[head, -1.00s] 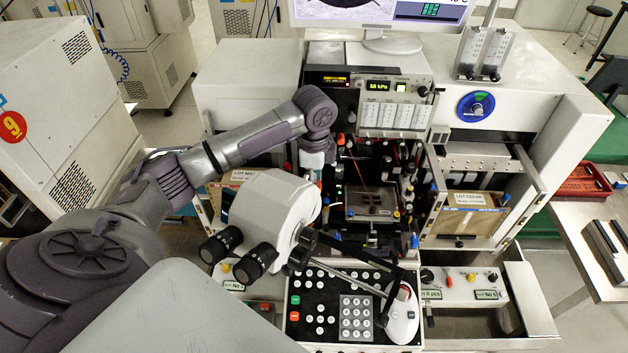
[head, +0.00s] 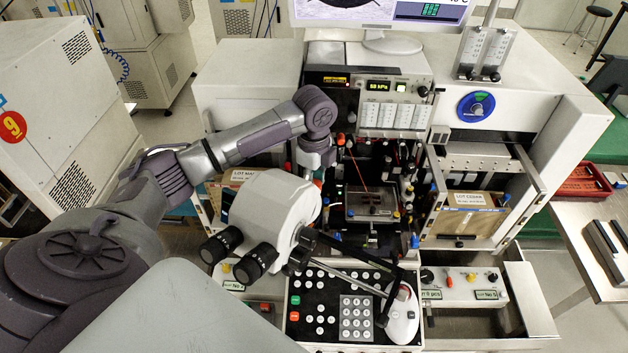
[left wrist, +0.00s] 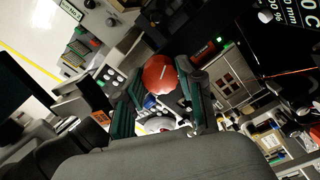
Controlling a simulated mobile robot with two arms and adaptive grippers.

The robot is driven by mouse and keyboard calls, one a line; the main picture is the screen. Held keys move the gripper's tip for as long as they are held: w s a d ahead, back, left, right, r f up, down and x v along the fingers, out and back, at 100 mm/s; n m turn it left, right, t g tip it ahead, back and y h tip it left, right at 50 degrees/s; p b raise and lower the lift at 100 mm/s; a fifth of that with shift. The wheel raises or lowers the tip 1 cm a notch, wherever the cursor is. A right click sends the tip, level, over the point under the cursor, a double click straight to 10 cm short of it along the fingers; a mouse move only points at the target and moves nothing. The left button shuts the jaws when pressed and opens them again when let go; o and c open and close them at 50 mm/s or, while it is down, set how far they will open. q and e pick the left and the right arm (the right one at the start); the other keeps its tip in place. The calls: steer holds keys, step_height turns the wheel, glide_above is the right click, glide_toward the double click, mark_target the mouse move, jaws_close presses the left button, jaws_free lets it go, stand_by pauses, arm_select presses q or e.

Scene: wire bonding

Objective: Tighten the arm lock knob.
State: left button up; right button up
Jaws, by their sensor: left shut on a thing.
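A round red knob (left wrist: 160,74) shows in the middle of the left wrist view and looks like the arm lock knob. My left gripper (left wrist: 161,86) has its dark green fingers on both sides of the knob and is shut on it. In the head view my left arm reaches over to the bonding machine, and its wrist (head: 316,152) points down behind the white microscope head (head: 272,212). The microscope hides most of the fingers and the knob there. My right gripper is in neither view.
The microscope eyepieces (head: 238,256) stand close below my left forearm. A keypad panel (head: 335,310) and a white mouse (head: 402,318) lie in front. The work stage (head: 370,203) with small knobs and cables is right of my wrist. A monitor (head: 380,14) stands behind.

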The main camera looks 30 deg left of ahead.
arm_select(q)
steer(key=shift+w+a+r, duration=0.1)
steer(key=shift+w+r, duration=0.15)
steer(key=shift+r, duration=0.05)
steer(key=o, duration=1.1)
steer(key=shift+c, duration=0.2)
steer(key=shift+o, duration=0.5)
steer(key=shift+s+f, duration=0.15)
step_height(320, 180, up, 12)
steer(key=shift+s, duration=0.1)
